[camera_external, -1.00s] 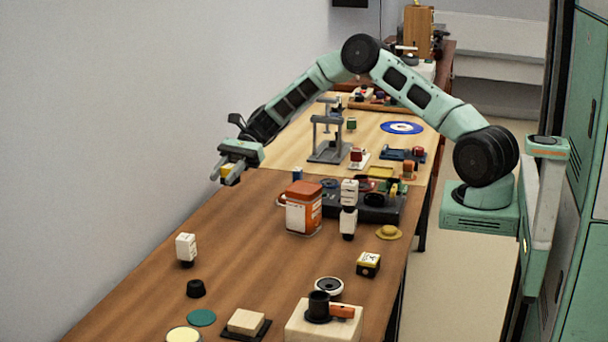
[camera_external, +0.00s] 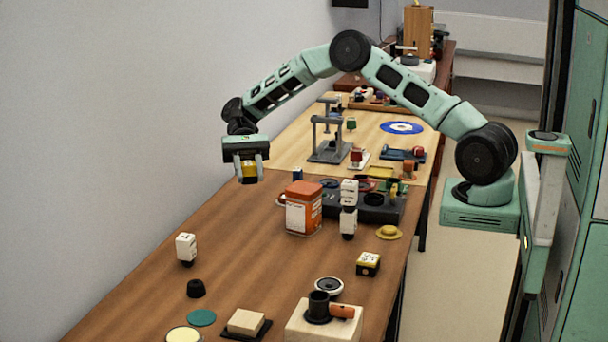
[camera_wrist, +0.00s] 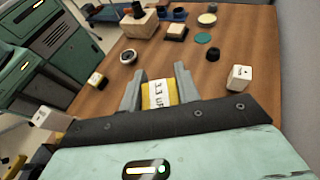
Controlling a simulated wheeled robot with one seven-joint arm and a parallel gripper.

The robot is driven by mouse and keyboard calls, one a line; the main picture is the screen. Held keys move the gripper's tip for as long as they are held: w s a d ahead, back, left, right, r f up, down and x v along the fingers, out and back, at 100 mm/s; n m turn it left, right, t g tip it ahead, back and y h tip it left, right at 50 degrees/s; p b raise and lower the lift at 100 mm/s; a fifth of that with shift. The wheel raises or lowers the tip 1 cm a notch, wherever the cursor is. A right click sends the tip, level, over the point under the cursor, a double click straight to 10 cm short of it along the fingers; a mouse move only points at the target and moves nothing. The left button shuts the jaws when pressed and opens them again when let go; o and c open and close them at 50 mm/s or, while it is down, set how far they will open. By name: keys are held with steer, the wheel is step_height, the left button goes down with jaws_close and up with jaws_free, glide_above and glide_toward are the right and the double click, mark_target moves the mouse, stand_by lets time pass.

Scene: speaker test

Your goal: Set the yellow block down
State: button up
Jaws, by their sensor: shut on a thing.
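My gripper (camera_external: 247,178) is shut on the yellow block (camera_external: 249,169), high over the left part of the brown table (camera_external: 180,240). In the wrist view the yellow block (camera_wrist: 158,95) sits between my two grey fingers, with a pale label with dark print facing the camera. The bare tabletop shows beyond the fingers.
An orange and white tin (camera_external: 303,210) stands right of my gripper, beside a white and black stack (camera_external: 348,215). A white block (camera_external: 186,247) and black knob (camera_external: 196,289) stand toward the front left. Bare wood lies between these and the tin.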

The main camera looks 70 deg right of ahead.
steer(key=s+d+f+n+g+h+p, duration=0.1)
steer(key=s+d+f+n+g+h, duration=0.15)
steer(key=s+n+g+h, duration=0.75)
step_height(320, 180, up, 9)
steer(key=d+n+t+h+p, duration=0.1)
steer(key=d+n+t+h, duration=0.1)
steer(key=n+t+h, duration=1.65)
steer(key=f+y, duration=0.1)
steer(key=f, duration=0.6)
steer(key=f+n+g+y, duration=0.1)
steer(key=f, duration=0.7)
steer(key=f+n+g+y+p, duration=0.1)
steer(key=f, duration=0.6)
steer(key=shift+w+f, duration=0.2)
steer(key=shift+w, duration=0.2)
steer(key=o, duration=1)
steer(key=shift+f, duration=0.1)
steer(key=shift+c, duration=0.2)
